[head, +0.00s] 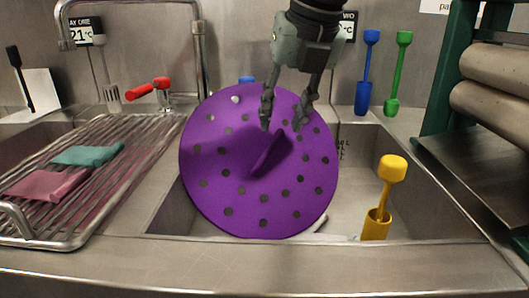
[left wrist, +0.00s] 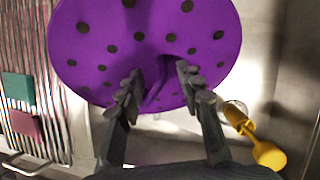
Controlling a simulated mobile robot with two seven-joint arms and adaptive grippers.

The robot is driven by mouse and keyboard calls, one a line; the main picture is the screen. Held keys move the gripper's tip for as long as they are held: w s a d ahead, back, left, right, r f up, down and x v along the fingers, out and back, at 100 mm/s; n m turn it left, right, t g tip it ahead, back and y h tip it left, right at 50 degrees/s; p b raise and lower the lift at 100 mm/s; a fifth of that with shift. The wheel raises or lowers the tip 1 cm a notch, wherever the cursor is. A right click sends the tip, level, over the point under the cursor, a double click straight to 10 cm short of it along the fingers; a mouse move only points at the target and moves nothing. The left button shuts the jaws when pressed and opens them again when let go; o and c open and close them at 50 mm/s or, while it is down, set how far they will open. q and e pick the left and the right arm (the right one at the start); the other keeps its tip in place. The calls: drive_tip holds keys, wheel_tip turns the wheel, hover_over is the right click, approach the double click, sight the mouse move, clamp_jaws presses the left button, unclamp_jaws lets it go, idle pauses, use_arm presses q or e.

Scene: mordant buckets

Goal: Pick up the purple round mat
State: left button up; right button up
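The purple round mat (head: 225,180) has dark dots and a raised purple fin at its middle. It stands tilted in the sink basin, its top edge above the rim. My left gripper (head: 284,112) reaches down from the top, in front of the mat's upper part. Its two fingers are apart, with nothing seen held between them. In the left wrist view the mat (left wrist: 100,40) fills the upper part, and the fin shows between and beyond the open fingertips (left wrist: 160,80). Whether the fingers touch the mat I cannot tell. My right gripper is not in view.
A yellow tool (head: 385,190) stands in a yellow holder in the basin's right. A wire rack (head: 130,145) with a teal cloth (head: 88,154) and a pink cloth (head: 45,186) is at left. A tap (head: 200,60) rises behind. Blue (head: 367,75) and green (head: 398,75) tools stand behind the basin.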

use_arm(q)
drive_tip(key=shift+x, duration=1.25)
clamp_jaws()
